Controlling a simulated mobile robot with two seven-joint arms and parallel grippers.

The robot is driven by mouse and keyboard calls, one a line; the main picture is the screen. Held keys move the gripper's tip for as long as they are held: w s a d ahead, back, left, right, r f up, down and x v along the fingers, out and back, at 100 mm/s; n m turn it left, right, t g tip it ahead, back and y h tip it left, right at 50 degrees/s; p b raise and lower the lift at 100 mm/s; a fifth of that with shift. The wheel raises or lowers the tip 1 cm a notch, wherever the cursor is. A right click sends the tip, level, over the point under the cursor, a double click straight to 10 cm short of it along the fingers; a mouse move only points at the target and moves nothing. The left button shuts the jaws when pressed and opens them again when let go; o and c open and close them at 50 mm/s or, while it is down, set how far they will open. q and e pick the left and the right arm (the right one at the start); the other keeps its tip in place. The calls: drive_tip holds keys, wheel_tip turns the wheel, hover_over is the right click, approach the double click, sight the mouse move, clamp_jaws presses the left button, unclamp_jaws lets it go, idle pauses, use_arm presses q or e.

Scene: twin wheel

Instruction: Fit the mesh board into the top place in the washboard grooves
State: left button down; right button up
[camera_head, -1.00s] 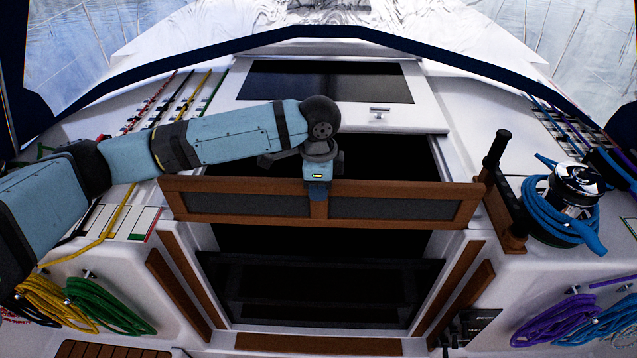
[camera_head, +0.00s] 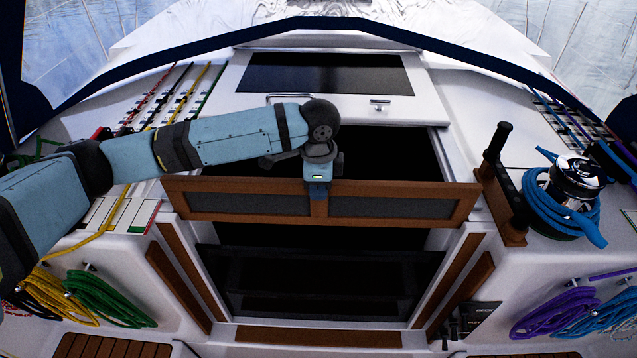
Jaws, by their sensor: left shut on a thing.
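The mesh board (camera_head: 395,208) is a wide brown wooden frame with two dark mesh panels and a centre post. It hangs roughly level across the upper part of the companionway opening. My left gripper (camera_head: 318,190) is shut on the top middle of the board, its fingers partly hidden. The washboard grooves run beside brown wooden strips on the left (camera_head: 190,268) and right (camera_head: 462,285) of the opening. The board's ends overlap the upper ends of these sides; I cannot tell whether they sit in the grooves. My right gripper is not in view.
The sliding hatch (camera_head: 320,85) lies behind the board. A winch (camera_head: 574,185) with blue rope and a black-handled wooden piece (camera_head: 505,195) stand close to the right end. Coiled yellow and green ropes (camera_head: 105,298) hang at left, purple and blue ones (camera_head: 550,312) at right.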

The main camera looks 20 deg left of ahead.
sight(319, 221)
use_arm(q)
drive_tip(key=shift+f+b, duration=1.2)
drive_tip(key=shift+f, duration=4.8)
drive_tip(key=c, duration=0.9)
unclamp_jaws()
drive_tip(key=shift+c, duration=0.2)
drive_tip(key=shift+f, duration=0.1)
drive_tip(key=shift+r, duration=0.35)
wheel_tip(319, 221, up, 12)
drive_tip(key=shift+r+b, duration=0.25)
drive_tip(key=shift+b, duration=0.6)
drive_tip(key=shift+r, duration=0.4)
